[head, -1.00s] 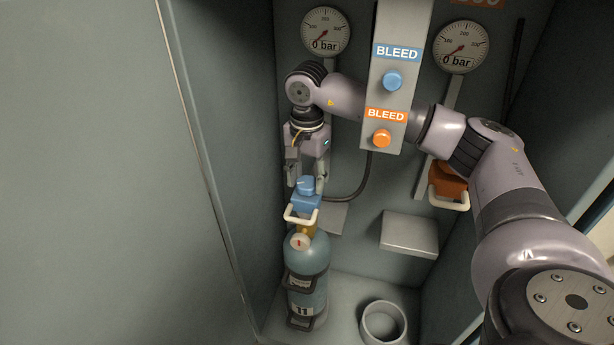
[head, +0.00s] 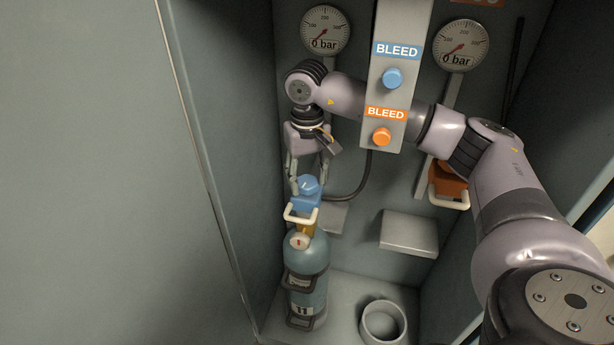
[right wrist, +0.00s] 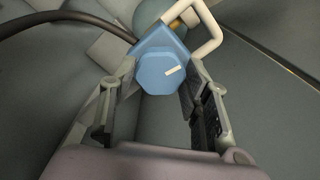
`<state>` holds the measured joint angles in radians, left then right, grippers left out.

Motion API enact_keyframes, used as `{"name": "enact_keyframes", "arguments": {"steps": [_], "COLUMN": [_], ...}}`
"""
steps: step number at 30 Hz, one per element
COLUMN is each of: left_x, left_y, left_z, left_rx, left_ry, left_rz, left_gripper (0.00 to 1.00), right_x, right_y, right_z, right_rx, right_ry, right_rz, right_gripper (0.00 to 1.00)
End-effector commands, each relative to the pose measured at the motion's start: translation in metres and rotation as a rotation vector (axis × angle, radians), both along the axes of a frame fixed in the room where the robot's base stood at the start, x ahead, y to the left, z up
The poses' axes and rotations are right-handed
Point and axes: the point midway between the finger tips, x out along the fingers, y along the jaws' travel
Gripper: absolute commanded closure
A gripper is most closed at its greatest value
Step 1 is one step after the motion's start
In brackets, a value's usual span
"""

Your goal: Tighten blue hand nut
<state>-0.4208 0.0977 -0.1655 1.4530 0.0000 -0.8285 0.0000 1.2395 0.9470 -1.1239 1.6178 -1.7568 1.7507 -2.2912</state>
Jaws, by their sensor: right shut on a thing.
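The blue hand nut (head: 308,184) sits on top of the blue connector block (head: 304,202), above the teal cylinder (head: 308,262) marked 11. In the right wrist view the nut (right wrist: 162,73) is a faceted knob with a white mark on its face. My right gripper (head: 307,185) comes down from above with one finger on each side of the nut and is shut on it. The fingers also show left and right of the nut in the right wrist view (right wrist: 158,82). My left gripper is not in view.
A pale handle (head: 300,217) projects from the front of the block. A bleed panel (head: 385,60) with blue and orange knobs hangs to the right. An empty ring holder (head: 383,322) and a grey ledge (head: 409,232) are lower right. The cabinet's left wall (head: 225,130) is close.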

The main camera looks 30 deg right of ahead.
Motion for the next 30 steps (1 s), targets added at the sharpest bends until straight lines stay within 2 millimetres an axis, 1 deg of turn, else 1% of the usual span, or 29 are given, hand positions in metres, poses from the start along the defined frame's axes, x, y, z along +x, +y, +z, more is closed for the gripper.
{"name": "enact_keyframes", "arguments": {"steps": [4,10,27,28,30], "left_x": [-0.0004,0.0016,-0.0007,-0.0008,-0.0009], "left_y": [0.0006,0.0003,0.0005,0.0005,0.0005], "left_z": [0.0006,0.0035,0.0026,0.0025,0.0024], "left_rx": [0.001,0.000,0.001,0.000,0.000], "left_ry": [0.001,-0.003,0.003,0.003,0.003], "left_rz": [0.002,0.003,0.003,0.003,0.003], "left_gripper": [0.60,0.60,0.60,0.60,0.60], "right_x": [0.0001,0.0000,-0.0002,-0.0002,-0.0001], "right_y": [0.0004,0.0002,0.0000,0.0000,-0.0001], "right_z": [0.0003,0.0003,0.0003,0.0003,0.0003], "right_rx": [0.002,0.001,0.000,0.000,0.000], "right_ry": [-0.001,0.000,0.000,0.000,0.000], "right_rz": [0.082,0.149,0.179,0.179,0.178], "right_gripper": [0.85,0.85,0.85,0.55,0.51]}}
